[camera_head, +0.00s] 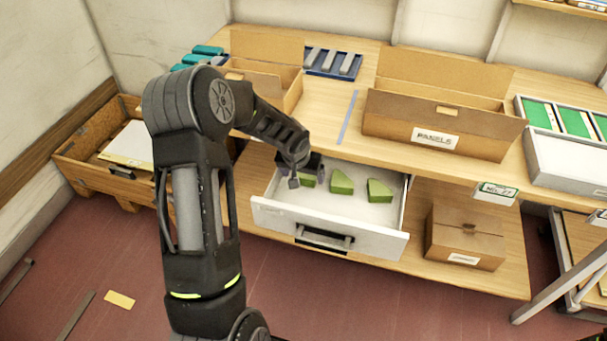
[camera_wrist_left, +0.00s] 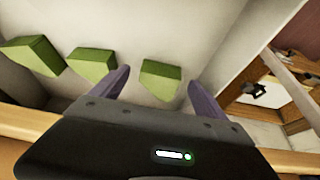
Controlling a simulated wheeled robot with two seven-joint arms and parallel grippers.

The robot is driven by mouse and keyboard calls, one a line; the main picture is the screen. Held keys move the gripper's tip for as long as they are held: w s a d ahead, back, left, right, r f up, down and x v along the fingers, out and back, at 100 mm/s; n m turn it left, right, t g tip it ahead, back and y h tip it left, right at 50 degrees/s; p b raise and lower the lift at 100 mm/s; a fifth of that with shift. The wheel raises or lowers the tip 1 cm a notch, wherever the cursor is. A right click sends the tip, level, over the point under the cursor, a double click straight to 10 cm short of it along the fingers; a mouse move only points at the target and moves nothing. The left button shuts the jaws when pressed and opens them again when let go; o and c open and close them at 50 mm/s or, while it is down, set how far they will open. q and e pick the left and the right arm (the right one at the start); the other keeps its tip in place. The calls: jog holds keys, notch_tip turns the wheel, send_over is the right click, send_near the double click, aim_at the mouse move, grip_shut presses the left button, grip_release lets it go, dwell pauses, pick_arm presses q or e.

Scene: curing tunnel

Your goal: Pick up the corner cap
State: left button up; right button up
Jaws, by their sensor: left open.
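Several green wedge-shaped blocks, which look like the corner caps, lie apart in a row in the open white drawer (camera_head: 275,211). The right corner cap (camera_head: 379,191) and the middle corner cap (camera_head: 341,182) show clearly in the head view. The left corner cap (camera_head: 308,180) is partly hidden by my left gripper (camera_head: 300,177). In the left wrist view, that corner cap (camera_wrist_left: 160,80) lies between the two open purple fingers of my left gripper (camera_wrist_left: 158,85), below them. The other two corner caps (camera_wrist_left: 92,63) (camera_wrist_left: 34,54) lie to its left. My right gripper is not in view.
The wooden tabletop (camera_head: 325,118) overhangs the back of the drawer. A cardboard box labelled panels (camera_head: 390,120) stands on it. A closed cardboard box (camera_head: 465,238) sits on the shelf right of the drawer. A wooden crate (camera_head: 75,160) stands at the left.

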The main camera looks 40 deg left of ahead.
pick_arm(q)
jog(key=shift+x, duration=1.15)
jog(key=shift+c, duration=0.5)
jog(key=c, duration=1.3)
jog(key=shift+r, duration=0.15)
jog(key=shift+r, duration=0.45)
jog(key=s+b, duration=0.1)
jog(key=s+d+b, duration=0.1)
jog(key=s, duration=0.1)
jog(key=shift+s+d+f, duration=0.1)
jog(key=shift+s+f, duration=0.05)
jog(key=r, duration=1.4)
jog(key=shift+s+d+r, duration=0.1)
jog(key=shift+s, duration=0.15)
